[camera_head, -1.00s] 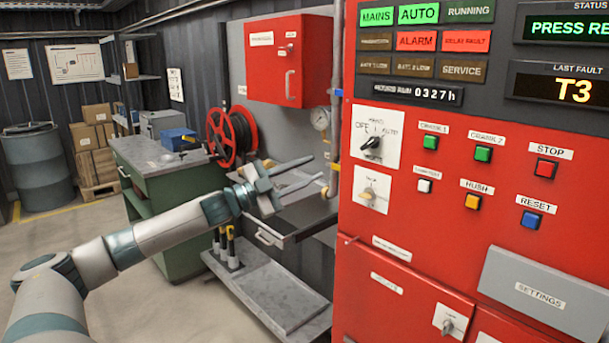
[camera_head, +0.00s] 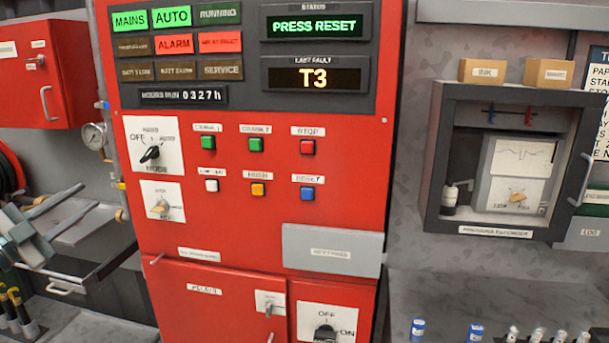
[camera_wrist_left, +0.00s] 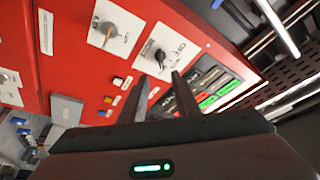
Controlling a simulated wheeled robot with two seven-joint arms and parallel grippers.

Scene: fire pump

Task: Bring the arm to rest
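My left gripper (camera_head: 88,196) is at the left edge of the head view, left of the red pump panel (camera_head: 240,215) and apart from it. In the left wrist view, its two fingers (camera_wrist_left: 158,80) stand apart with nothing between them, and the panel is upside down beyond them. The panel's status display (camera_head: 315,26) reads PRESS RESET, and the last-fault display (camera_head: 313,77) shows T3. MAINS, AUTO, ALARM and another red lamp are lit. The mode knob (camera_head: 150,153) has several coloured buttons to its right. My right gripper is not in view.
A grey-framed recorder cabinet (camera_head: 433,165) hangs right of the panel, with two small boxes on top. Small blue-and-white cylinders (camera_head: 417,328) stand below it. A pressure gauge (camera_head: 93,135), a red wall box (camera_head: 40,75) and a grey drawer (camera_head: 90,250) are near my left gripper.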

